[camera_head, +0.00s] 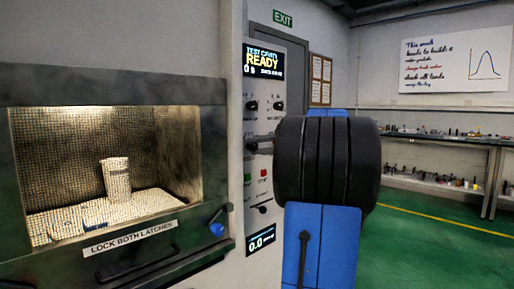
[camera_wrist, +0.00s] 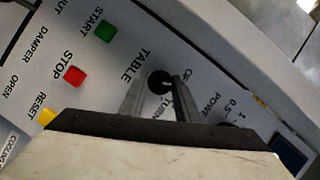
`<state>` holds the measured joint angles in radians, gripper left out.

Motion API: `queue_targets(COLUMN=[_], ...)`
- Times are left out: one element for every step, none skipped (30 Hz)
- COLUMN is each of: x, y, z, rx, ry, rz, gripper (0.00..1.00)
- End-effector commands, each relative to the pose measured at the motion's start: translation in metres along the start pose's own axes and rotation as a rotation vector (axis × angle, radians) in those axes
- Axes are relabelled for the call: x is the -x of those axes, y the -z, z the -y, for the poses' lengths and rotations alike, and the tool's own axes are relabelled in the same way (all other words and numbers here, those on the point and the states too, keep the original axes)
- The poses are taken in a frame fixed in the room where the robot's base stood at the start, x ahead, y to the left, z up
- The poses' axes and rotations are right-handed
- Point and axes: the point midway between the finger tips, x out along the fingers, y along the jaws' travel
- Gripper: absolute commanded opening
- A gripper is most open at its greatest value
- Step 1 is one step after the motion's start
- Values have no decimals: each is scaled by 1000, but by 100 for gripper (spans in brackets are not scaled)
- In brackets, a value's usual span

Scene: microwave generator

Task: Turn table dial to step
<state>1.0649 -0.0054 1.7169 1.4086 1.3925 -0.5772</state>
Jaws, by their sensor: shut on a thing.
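The table dial (camera_wrist: 160,80) is a small black knob on the white control panel (camera_head: 262,105), beside the printed word TABLE in the wrist view. My gripper (camera_wrist: 158,88) has its two grey fingers on either side of this dial, shut on it. The label by the dial is partly covered by a finger, so I cannot read the dial's setting.
A green START button (camera_wrist: 104,31) and a red STOP button (camera_wrist: 74,74) sit near the dial. The panel's upper screen (camera_head: 263,60) reads READY. Left is the lit cavity (camera_head: 80,150) with a mesh-like cylinder (camera_head: 116,178) inside. Green floor (camera_head: 430,250) is clear at right.

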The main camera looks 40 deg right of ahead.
Motion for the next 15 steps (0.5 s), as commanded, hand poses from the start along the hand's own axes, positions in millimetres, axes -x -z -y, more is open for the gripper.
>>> queue_targets(x=[0,0,0,0,0,0,0,0,0,0,0,0,0,0,0], y=[0,0,0,0,0,0,0,0,0,0,0,0,-1,-1,-1], z=[-2,-2,-3,-3,-2,-3,-3,-3,-3,-3,-3,-3,-3,-3,-3], rx=[-40,-63,-95,-119,-141,-172,-193,-215,-243,-262,-281,-305,-322,-338,-357], ry=[14,24,37,47,57,69,78,87,98,106,114,125,132,138,146], rz=[1,0,0,0,0,0,0,0,-1,0,0,0,0,1,0], gripper=[7,7,7,7,7,7,7,7,7,7,7,7,7,7,7])
